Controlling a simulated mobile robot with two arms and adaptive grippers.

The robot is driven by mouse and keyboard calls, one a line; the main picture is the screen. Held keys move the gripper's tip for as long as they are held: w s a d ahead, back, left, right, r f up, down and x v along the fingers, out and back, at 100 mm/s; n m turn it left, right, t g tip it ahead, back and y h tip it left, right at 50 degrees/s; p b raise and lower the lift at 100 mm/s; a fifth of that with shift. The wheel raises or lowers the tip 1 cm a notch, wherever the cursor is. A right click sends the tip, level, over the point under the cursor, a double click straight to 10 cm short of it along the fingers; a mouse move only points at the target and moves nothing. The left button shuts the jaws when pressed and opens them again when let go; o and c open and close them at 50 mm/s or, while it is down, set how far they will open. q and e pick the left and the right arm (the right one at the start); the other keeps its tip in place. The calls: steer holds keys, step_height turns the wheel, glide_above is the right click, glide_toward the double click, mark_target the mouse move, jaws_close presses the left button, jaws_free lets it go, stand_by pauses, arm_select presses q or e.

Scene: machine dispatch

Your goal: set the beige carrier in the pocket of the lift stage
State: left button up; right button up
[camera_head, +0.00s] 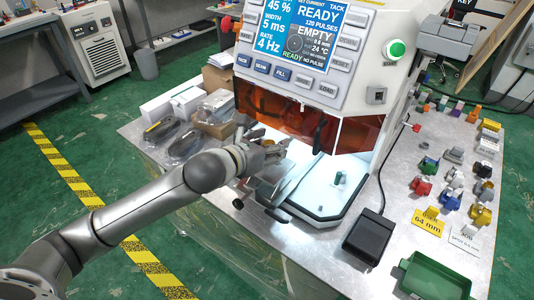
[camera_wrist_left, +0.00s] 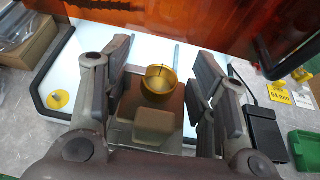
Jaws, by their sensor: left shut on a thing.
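The beige carrier (camera_wrist_left: 143,103) is a blocky piece with a raised block at its near end and a gold ring-like cup (camera_wrist_left: 158,87) on it. It sits between the fingers of my left gripper (camera_wrist_left: 163,84) in the left wrist view, and the gripper is shut on it. In the head view my left gripper (camera_head: 272,153) is at the open front of the machine, above the left side of the white, black-rimmed base (camera_head: 318,205). A small dark green post (camera_head: 338,180) stands on that base. I cannot make out the lift stage's pocket. My right gripper is not in view.
The orange shield (camera_head: 352,135) hangs low over the work area. A black pedal (camera_head: 368,236) lies in front, with a green tray (camera_head: 435,277) at the front right. Several coloured rings on holders fill the table's right side. Boxes and wrapped black items crowd the left.

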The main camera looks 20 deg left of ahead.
arm_select(q)
steer(key=f, duration=0.2)
steer(key=w+f, duration=0.1)
steer(key=shift+a+f, duration=0.35)
steer(key=shift+a, duration=0.05)
steer(key=shift+f, duration=0.35)
steer(key=shift+f, duration=0.1)
steer(key=o, duration=1.1)
steer(key=shift+s, duration=0.1)
steer(key=b+v, duration=0.1)
steer(key=v, duration=1.1)
